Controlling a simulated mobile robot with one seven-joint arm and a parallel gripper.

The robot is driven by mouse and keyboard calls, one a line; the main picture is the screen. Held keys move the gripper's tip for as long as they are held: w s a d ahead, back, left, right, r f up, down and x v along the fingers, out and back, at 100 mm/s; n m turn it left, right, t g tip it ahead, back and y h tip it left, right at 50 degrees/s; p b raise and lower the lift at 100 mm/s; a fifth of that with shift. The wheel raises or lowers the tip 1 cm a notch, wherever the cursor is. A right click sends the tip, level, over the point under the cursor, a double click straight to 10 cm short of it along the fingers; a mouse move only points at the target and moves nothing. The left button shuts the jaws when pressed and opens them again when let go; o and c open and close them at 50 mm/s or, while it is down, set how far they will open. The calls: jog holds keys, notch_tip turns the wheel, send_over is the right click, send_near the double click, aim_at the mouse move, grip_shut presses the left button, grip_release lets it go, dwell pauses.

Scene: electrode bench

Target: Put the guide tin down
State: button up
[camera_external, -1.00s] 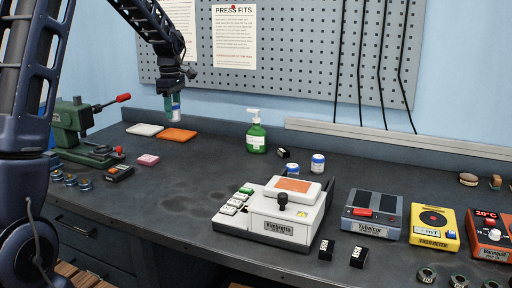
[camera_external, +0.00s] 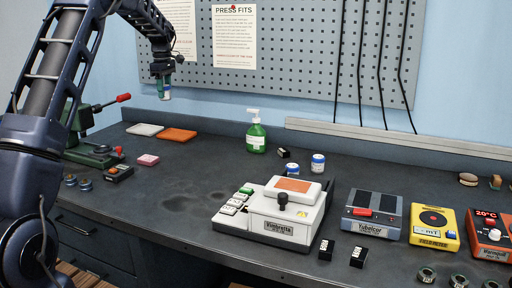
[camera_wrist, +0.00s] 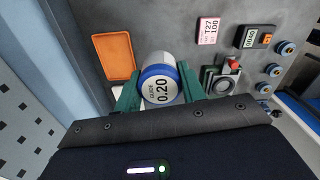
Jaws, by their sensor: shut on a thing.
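The guide tin (camera_wrist: 161,84), white with a blue rim and a label reading "GUIDE 0.20", is between the green fingers of my gripper (camera_wrist: 160,90) in the wrist view. My gripper (camera_external: 162,85) is shut on it. In the external view the tin (camera_external: 165,95) hangs below the fingers, above the back left of the bench (camera_external: 190,200) and apart from it. An orange mat (camera_external: 177,135) and a white mat (camera_external: 145,129) lie on the bench below it. The orange mat (camera_wrist: 114,56) also shows in the wrist view.
A green press (camera_external: 90,150), a pink block (camera_external: 148,160) and a small dark device (camera_external: 118,173) are at left. A green pump bottle (camera_external: 256,135) and two similar tins (camera_external: 318,164) stand farther right. A white machine (camera_external: 275,215) stands mid-bench. The left middle is clear.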

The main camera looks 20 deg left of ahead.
jog(key=shift+w+a+f, duration=0.15)
jog(key=shift+w+a, duration=0.05)
jog(key=shift+a, duration=0.05)
notch_tip(320, 180, down, 20)
jog(key=shift+r, duration=0.15)
dwell(0.3)
jog(key=o, duration=1.1)
jog(key=shift+c, duration=0.2)
